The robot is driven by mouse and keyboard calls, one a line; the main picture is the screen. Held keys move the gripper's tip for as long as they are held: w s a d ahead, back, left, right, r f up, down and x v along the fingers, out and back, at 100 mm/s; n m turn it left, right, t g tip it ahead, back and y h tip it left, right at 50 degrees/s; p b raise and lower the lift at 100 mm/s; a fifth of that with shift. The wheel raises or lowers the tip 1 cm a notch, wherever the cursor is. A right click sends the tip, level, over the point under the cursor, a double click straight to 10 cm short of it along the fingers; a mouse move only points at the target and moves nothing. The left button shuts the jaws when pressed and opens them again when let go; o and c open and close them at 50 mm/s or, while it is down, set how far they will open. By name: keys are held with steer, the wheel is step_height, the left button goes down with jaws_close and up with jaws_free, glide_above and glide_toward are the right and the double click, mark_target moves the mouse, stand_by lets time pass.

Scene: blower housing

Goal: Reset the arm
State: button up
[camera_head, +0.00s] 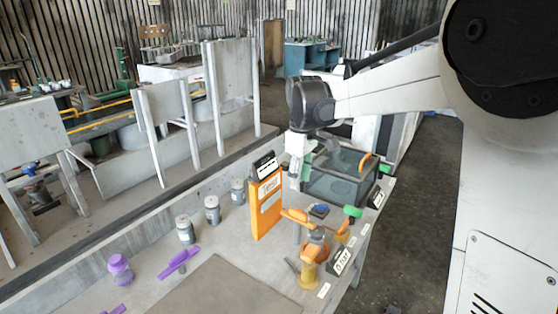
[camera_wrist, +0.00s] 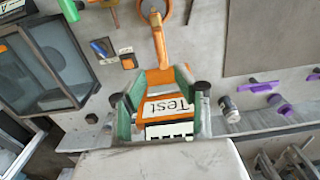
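My gripper (camera_head: 299,172) hangs over the workbench, beside the upper right of an upright orange box (camera_head: 266,208) with a white label. In the wrist view my gripper (camera_wrist: 160,92) has its green-padded fingers spread apart. The orange box, labelled "Test" (camera_wrist: 168,106), shows between and beyond the fingers. I cannot tell whether a finger touches it. My arm reaches in from the right of the head view.
A dark-framed clear case (camera_head: 340,178) stands right of my gripper. An orange-handled valve (camera_head: 312,250) stands nearer on the bench (camera_head: 150,292). Several grey cylinders (camera_head: 212,210) and purple parts (camera_head: 120,268) stand left of the box.

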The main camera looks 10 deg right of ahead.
steer(key=s+m+t, duration=0.7)
steer(key=s+m, duration=0.1)
steer(key=s, duration=2)
steer(key=shift+s+a, duration=0.15)
stand_by(0.3)
